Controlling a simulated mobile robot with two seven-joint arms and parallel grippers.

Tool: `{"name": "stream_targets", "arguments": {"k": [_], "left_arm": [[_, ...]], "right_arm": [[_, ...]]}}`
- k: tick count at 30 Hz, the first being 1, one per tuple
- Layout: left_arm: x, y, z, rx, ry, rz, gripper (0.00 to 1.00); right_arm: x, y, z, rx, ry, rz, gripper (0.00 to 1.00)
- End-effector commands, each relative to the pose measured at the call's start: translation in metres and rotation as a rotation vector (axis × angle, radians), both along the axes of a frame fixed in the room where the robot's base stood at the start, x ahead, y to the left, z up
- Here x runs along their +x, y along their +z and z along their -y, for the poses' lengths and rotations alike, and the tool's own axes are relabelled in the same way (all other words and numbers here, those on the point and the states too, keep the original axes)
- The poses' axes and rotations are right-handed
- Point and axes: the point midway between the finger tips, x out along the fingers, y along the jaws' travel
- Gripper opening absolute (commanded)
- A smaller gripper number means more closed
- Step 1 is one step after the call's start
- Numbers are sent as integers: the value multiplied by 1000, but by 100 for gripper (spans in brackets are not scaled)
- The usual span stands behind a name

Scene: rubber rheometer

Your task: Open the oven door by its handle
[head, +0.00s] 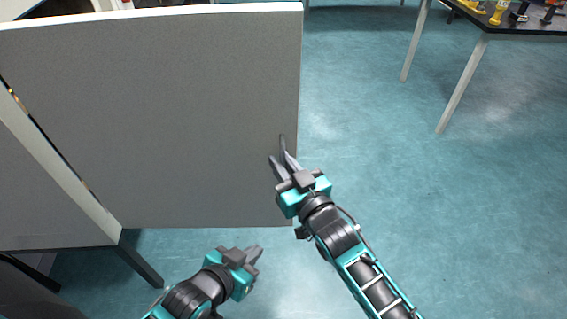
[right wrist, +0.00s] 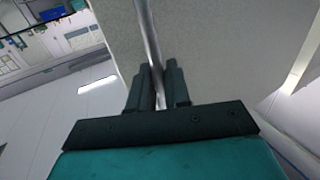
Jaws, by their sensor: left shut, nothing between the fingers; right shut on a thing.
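The oven door, as far as I can tell, is the large grey panel (head: 170,115) with a pale top edge that fills the upper left of the head view. My right gripper (head: 282,155) is at the panel's right edge. In the right wrist view its fingers (right wrist: 158,88) are shut on a thin metal bar handle (right wrist: 150,35), with the grey panel (right wrist: 215,45) behind it. The handle is hardly visible in the head view. My left gripper (head: 256,254) is shut and empty, low in the picture, below the panel and apart from it.
A pale frame edge (head: 75,190) with a dark gap beside it lies left of the panel, above a dark leg (head: 140,262). A table (head: 530,27) with several small tools stands at the upper right. The teal floor (head: 430,190) between is clear.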

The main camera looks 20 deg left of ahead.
Motion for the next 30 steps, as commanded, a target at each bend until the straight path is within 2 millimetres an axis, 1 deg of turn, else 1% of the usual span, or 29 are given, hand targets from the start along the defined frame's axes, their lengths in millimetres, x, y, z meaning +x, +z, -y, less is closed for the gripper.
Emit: {"name": "stream_targets", "arguments": {"k": [5, 6, 9, 17, 20, 25, 30], "left_arm": [[1, 1, 0, 1, 0, 3, 0], [1, 1, 0, 1, 0, 3, 0], [1, 1, 0, 0, 1, 3, 0], [1, 1, 0, 1, 0, 2, 0], [1, 2, 0, 1, 0, 2, 0], [1, 5, 0, 0, 1, 1, 0], [-1, 8, 0, 1, 1, -2, 0]], "right_arm": [[-1, 1, -1, 1, 2, 2, 0], [-1, 1, -1, 2, 2, 1, 19], [-1, 1, -1, 2, 2, 1, 29], [-1, 0, 0, 1, 1, 1, 30], [-5, 0, 5, -1, 0, -1, 30], [-21, 0, 24, -2, 1, -1, 30], [-46, -1, 53, -2, 1, -1, 30]]}}
